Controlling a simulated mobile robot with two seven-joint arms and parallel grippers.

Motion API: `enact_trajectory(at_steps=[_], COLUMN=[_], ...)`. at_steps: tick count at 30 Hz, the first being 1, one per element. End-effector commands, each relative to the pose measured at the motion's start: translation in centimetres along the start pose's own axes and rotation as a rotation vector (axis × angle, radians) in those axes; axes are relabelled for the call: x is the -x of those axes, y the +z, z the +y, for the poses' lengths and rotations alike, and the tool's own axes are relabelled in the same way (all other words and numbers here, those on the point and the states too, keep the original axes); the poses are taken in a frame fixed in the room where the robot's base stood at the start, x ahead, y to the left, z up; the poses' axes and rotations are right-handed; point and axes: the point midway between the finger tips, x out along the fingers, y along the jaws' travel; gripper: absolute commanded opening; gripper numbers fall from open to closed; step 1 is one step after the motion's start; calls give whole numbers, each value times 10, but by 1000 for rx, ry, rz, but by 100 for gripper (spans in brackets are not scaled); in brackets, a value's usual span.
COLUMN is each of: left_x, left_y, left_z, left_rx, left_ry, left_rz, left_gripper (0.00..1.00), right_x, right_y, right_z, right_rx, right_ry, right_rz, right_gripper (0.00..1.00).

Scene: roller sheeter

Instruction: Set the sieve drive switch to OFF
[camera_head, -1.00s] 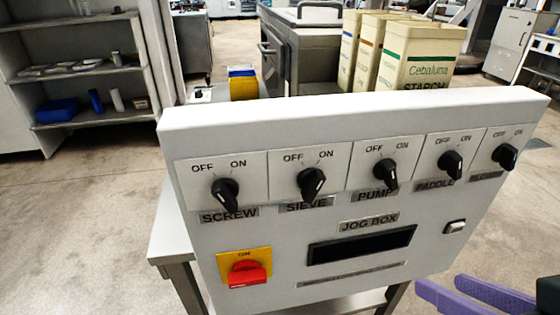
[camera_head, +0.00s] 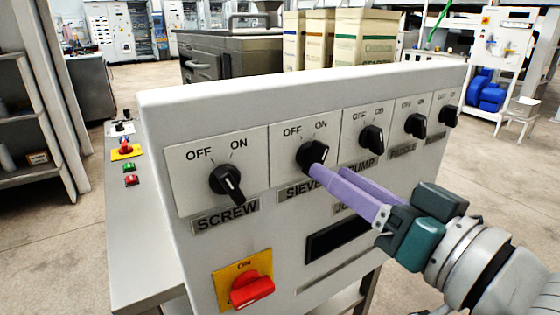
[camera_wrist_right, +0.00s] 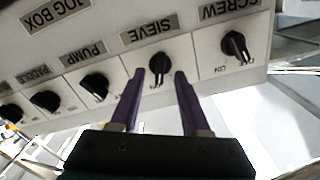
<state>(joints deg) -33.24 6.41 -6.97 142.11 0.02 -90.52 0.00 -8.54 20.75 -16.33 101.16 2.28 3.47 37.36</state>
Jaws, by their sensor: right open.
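The sieve switch is a black rotary knob (camera_head: 314,153) on the white panel, with OFF and ON marked above it and a SIEVE label (camera_head: 303,190) below. It also shows upside down in the right wrist view (camera_wrist_right: 158,66). In the wrist view the open fingers (camera_wrist_right: 159,75) stand on either side of the knob, with gaps visible. My left gripper is not in view.
The screw knob (camera_head: 227,183) is to the left; the pump knob (camera_head: 372,139) and paddle knob (camera_head: 415,125) are to the right. A red switch on a yellow plate (camera_head: 250,288) sits lower left. A dark display (camera_head: 337,237) lies below the fingers. Starch boxes (camera_head: 362,40) stand behind.

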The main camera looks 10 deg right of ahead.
Motion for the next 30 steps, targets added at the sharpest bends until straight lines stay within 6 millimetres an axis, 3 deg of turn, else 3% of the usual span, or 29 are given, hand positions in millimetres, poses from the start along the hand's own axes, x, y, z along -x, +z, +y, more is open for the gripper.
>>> enact_trajectory(at_steps=[6,16,28,30], left_x=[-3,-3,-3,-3], left_y=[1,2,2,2], left_z=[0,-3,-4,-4], left_rx=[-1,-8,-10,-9], left_ry=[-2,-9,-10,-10], left_rz=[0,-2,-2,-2], left_gripper=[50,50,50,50], right_x=[-24,-27,-26,-26], right_y=[0,0,0,0], right_z=[0,0,0,0], right_rx=[0,0,0,0], right_ry=[0,1,0,0], right_rz=[1,-1,-1,-1], right_gripper=[46,46,1,0])
